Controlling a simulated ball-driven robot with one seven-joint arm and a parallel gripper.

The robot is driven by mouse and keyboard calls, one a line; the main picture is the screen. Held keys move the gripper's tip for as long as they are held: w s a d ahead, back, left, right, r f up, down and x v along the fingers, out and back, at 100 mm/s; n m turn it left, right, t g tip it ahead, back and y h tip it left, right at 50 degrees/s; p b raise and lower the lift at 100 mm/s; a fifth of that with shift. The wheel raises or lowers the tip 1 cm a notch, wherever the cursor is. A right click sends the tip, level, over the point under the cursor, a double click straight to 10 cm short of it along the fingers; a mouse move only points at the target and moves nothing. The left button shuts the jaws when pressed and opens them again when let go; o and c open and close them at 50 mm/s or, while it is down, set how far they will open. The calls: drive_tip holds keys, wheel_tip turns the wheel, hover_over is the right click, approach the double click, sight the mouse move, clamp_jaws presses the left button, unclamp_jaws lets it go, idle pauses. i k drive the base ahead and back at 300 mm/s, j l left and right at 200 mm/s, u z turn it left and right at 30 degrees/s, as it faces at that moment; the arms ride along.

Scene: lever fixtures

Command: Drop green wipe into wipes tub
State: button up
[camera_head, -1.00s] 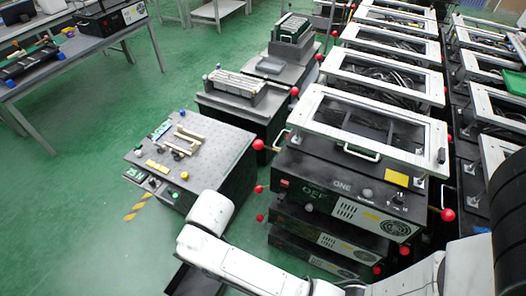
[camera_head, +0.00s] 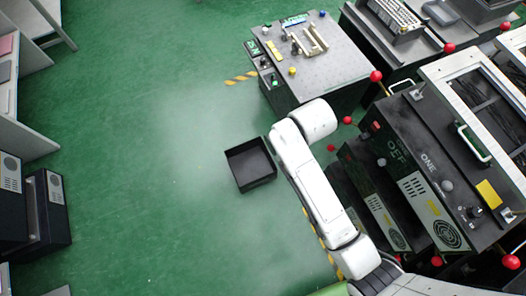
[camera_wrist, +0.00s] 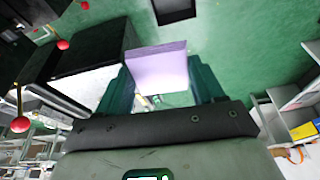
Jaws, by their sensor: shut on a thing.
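My gripper (camera_wrist: 160,84) shows in the wrist view with its dark green fingers on both sides of a flat, pale lilac piece (camera_wrist: 158,68). It is shut on this piece, which looks lilac, not green. A black open-topped box (camera_head: 233,178), possibly the wipes tub, stands on the green floor left of my white arm in the head view. It looks empty. A dark box also shows at the top of the wrist view (camera_wrist: 174,14), beyond the held piece and apart from it. My gripper is not visible in the head view.
Black machines (camera_head: 425,185) with red ball-ended levers stand right of my arm. A grey bench (camera_head: 345,62) with small fixtures stands behind the box. Dark cabinets (camera_head: 45,205) and pale desks are at the left. The floor around the box is clear.

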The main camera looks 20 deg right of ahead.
sight(254, 166)
drive_tip(key=k+u, duration=0.15)
drive_tip(key=k, duration=0.9)
drive_tip(key=i+l, duration=0.1)
drive_tip(key=i, duration=1.65)
